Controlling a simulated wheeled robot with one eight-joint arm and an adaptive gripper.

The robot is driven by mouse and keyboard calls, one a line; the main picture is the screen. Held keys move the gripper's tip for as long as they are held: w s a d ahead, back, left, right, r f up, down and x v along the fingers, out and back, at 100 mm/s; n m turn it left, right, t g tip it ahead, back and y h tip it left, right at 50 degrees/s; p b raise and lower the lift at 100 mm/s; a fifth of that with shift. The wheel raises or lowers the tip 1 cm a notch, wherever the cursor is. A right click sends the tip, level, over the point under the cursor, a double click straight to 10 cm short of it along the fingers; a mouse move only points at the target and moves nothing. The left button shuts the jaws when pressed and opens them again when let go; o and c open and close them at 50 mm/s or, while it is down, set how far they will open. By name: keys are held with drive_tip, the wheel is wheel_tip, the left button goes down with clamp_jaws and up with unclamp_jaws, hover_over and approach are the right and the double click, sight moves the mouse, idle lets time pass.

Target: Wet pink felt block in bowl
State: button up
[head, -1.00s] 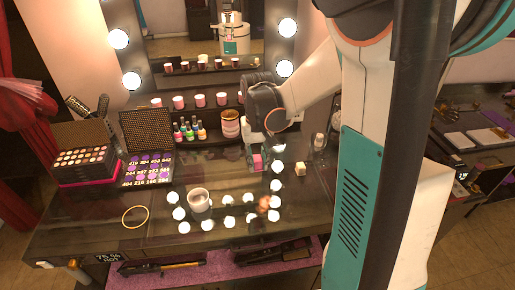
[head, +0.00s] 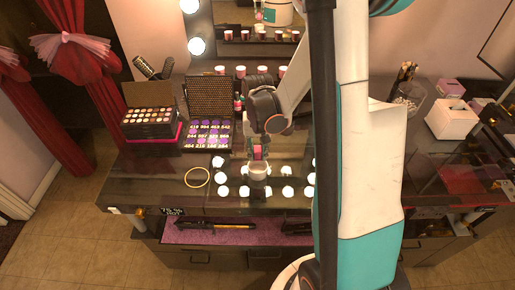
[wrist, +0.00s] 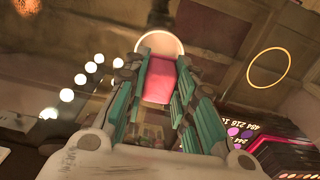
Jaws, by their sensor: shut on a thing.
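My gripper (head: 257,152) is shut on the pink felt block (head: 258,155), just above and behind the bowl in the head view. The wrist view shows the pink block (wrist: 160,82) between my two teal-sided fingers. The small pale bowl (head: 258,173) stands on the dark glossy table. In the wrist view the bowl's rim (wrist: 160,38) shows just beyond the block, partly hidden by it and the fingers. I cannot tell whether the block touches the bowl, or see what the bowl holds.
A gold ring (head: 197,177) lies left of the bowl. A purple-dotted palette (head: 209,134) and a makeup case (head: 150,122) stand at the back left. Round white spots (head: 288,191) surround the bowl on the tabletop. My arm hides the table's right middle.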

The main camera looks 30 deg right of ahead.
drive_tip(key=shift+f+b, duration=2.25)
drive_tip(key=shift+f, duration=0.95)
drive_tip(key=shift+s+a+f+b, duration=0.15)
drive_tip(key=shift+s+f+b, duration=0.35)
drive_tip(key=shift+b, duration=0.15)
drive_tip(key=shift+s+a+f+b, duration=0.1)
drive_tip(key=shift+f+b, duration=0.1)
drive_tip(key=shift+b, duration=0.1)
clamp_jaws()
drive_tip(key=shift+o, duration=1.2)
unclamp_jaws()
drive_tip(key=shift+w+f, duration=0.2)
drive_tip(key=shift+o, duration=1.3)
drive_tip(key=shift+w+d+f, duration=0.2)
drive_tip(key=shift+w+d, duration=0.1)
drive_tip(key=shift+d, duration=0.05)
drive_tip(key=shift+a+r, duration=0.15)
drive_tip(key=shift+r, duration=0.05)
drive_tip(key=shift+c, duration=1.7)
drive_tip(key=shift+r, duration=0.1)
drive_tip(key=shift+c, duration=0.6)
